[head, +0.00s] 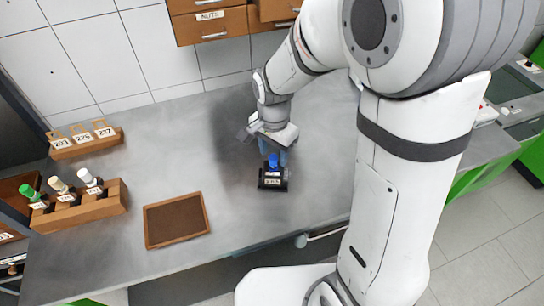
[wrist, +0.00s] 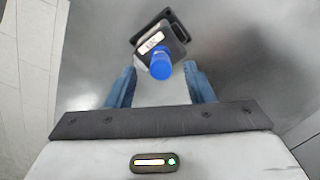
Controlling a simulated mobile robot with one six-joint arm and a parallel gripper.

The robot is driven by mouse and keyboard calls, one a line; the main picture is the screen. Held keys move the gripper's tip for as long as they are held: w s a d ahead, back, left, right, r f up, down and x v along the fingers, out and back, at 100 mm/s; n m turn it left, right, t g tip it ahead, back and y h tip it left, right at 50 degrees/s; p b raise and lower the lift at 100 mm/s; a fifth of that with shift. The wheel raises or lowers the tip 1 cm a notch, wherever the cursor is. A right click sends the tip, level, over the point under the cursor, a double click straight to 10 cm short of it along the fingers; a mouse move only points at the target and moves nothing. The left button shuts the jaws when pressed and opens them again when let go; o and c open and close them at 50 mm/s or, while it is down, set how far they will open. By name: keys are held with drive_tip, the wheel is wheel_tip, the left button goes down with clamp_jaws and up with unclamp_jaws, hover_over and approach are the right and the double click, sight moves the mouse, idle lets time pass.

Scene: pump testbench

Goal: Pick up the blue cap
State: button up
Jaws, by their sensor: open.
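The blue cap (head: 273,160) sits on top of a small black block-like holder (head: 272,180) with a white label, standing on the grey bench. In the wrist view the blue cap (wrist: 161,66) shows just beyond and between my two blue fingertips, with the labelled black holder (wrist: 172,30) behind it. My gripper (head: 273,150) is open and empty, pointing down above the cap. The fingers (wrist: 160,82) are spread to either side of the cap, and I see a gap between them and it. Exact height over the cap cannot be told.
A wooden rack (head: 80,208) with green-, cream- and white-capped bottles stands at the left. A smaller labelled wooden rack (head: 85,142) is behind it. A brown framed tray (head: 176,220) lies left of the holder. Drawers (head: 210,22) hang at the back. Bench around the holder is clear.

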sight(273, 157)
drive_tip(key=shift+f, duration=0.75)
drive_tip(key=shift+c, duration=0.5)
clamp_jaws()
drive_tip(key=shift+r, duration=0.1)
wheel_tip(273, 157, up, 10)
drive_tip(key=shift+b, duration=0.45)
